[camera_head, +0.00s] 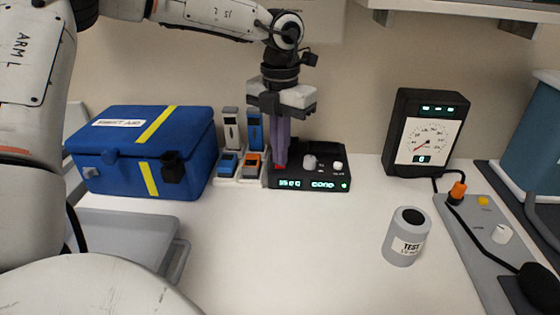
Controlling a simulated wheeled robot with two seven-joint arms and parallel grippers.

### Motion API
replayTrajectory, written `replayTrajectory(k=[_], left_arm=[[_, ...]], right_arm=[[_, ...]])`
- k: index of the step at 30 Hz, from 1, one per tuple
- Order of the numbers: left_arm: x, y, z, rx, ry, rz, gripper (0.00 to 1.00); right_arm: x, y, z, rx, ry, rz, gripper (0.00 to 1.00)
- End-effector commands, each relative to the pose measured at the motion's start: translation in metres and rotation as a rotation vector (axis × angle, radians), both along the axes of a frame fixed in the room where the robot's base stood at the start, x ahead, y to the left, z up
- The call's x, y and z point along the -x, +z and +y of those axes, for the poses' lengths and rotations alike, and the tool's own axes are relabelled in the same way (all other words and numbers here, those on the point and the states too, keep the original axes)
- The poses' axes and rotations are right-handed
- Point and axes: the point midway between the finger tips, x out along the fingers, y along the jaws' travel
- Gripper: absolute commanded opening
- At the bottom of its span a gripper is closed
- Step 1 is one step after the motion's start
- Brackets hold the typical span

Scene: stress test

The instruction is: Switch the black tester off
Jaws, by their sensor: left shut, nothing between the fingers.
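A low black box (310,168), which appears to be the black tester, stands at the back middle of the white table. Its front shows lit green readouts (321,184) and a small green light at the right. A larger pale knob (309,162) and a smaller white knob (338,166) sit on its top. My left gripper (281,162) points straight down over the box's left part, fingers shut and empty. Something red shows at the fingertips; I cannot tell whether they touch it. The fingers hide part of the box's top. My right gripper is not in view.
A blue first aid case (115,172) and a rack of small tools (230,165) stand left of the box. A black gauge (402,130) stands to the right. A grey TEST cylinder (394,245) and a grey panel with a cable (470,245) are nearer. The table's middle is clear.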

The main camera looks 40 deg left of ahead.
Motion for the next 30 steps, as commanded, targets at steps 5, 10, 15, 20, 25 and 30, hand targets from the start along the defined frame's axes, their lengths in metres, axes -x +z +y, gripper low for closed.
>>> replayTrajectory(k=[5,10,15,20,25,30], left_arm=[[0.0,-0.004,0.0,-0.001,0.0,-0.001,0.0],[0.0,-0.007,0.0,0.0,0.0,0.0,0.0],[0.0,-0.003,0.0,0.0,0.0,0.001,0.0],[0.0,0.009,0.0,0.0,0.0,0.0,0.0],[0.0,0.024,0.0,0.0,0.0,0.0,0.0],[0.0,0.038,0.0,-0.001,0.0,-0.001,0.0]], right_arm=[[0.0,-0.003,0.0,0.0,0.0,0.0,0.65],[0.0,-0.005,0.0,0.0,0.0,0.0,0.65],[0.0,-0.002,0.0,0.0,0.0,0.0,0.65],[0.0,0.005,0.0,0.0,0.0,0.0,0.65],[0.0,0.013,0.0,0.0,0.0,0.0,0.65],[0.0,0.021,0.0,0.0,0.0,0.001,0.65]])
